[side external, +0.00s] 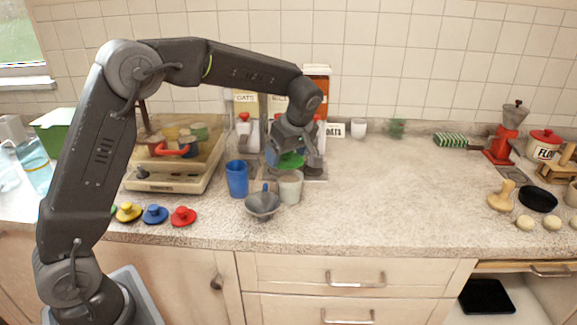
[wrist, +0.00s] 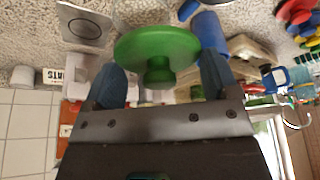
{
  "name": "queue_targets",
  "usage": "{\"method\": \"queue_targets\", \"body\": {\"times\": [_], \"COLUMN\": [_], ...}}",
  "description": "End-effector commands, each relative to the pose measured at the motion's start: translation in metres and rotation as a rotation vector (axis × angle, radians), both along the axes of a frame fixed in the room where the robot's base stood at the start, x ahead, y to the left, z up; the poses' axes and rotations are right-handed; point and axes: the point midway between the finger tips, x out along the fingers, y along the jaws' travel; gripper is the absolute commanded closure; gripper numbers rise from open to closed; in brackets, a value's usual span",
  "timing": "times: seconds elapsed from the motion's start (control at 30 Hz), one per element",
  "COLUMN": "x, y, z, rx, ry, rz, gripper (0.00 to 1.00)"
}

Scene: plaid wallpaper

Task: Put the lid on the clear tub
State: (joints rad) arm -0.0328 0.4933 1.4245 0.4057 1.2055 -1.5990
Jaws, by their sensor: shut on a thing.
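My gripper (side external: 284,150) is shut on the green lid (side external: 291,160), with the lid's knob between the blue fingers in the wrist view (wrist: 160,78). The round green lid (wrist: 150,43) also shows there, its flat disc away from the gripper. The clear tub (side external: 290,188) is a pale, see-through cup standing on the counter. In the side view the lid is just above and slightly behind the tub's rim; I cannot tell whether they touch.
A blue cup (side external: 237,179) and a grey funnel-like bowl (side external: 262,204) stand close to the tub. Yellow (side external: 128,212), blue (side external: 155,214) and red (side external: 183,216) knobbed lids lie near the front edge. Canisters stand behind. The counter (side external: 400,200) to the right is clear.

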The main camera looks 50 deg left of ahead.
Motion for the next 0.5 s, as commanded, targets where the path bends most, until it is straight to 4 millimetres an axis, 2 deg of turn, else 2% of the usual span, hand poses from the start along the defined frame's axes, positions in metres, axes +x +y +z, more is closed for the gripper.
{"method": "queue_targets", "body": {"times": [0.2,0.33,0.5], "x": [0.017,0.020,0.020], "y": [0.012,0.014,0.014], "z": [0.013,0.016,0.012], "rx": [0.007,0.011,0.013], "ry": [0.001,0.003,0.003], "rz": [0.310,0.401,0.426], "gripper": [0.41,0.41,0.41]}}
